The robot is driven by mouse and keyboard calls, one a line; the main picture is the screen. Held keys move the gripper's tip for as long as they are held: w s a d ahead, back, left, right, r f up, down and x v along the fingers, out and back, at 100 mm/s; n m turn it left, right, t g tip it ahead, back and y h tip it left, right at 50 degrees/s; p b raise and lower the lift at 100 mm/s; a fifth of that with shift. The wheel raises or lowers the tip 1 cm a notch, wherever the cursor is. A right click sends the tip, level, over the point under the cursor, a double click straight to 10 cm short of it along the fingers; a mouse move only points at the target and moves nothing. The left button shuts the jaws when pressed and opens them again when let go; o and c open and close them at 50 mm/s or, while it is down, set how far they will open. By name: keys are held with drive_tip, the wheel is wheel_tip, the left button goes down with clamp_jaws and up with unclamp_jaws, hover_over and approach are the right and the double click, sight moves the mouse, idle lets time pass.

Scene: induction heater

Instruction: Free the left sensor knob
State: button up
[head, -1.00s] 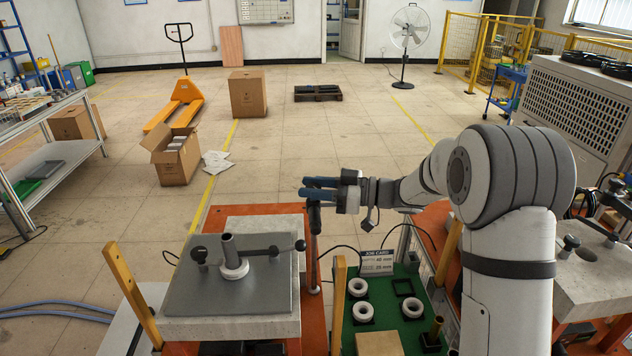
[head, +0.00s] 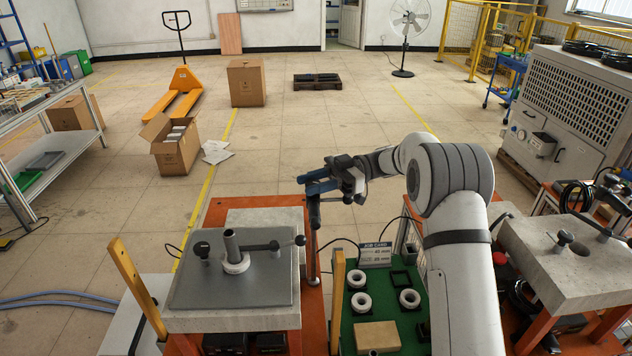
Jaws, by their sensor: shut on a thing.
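The left station has a grey plate (head: 190,290) on a stone slab, with a metal tube standing up through a white ring (head: 236,263). A dark horizontal sensor arm (head: 262,246) reaches from the right edge toward the tube and ends in a dark ball (head: 300,240). A thin post (head: 312,262) stands at the slab's right side.
A green tray (head: 345,325) with white rings, a tan block (head: 378,336) and a job card (head: 375,254) lies right of the post. Yellow uprights (head: 138,288) flank the left station. A second stone-topped station (head: 555,262) stands at the right.

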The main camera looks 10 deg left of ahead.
sight(313, 181)
drive_tip(key=shift+r, duration=0.15)
drive_tip(key=o, duration=1)
drive_tip(key=shift+c, duration=0.2)
wheel_tip(313, 181, up, 10)
drive_tip(key=shift+f, duration=0.1)
drive_tip(key=shift+w, duration=0.1)
drive_tip(key=shift+c, duration=0.2)
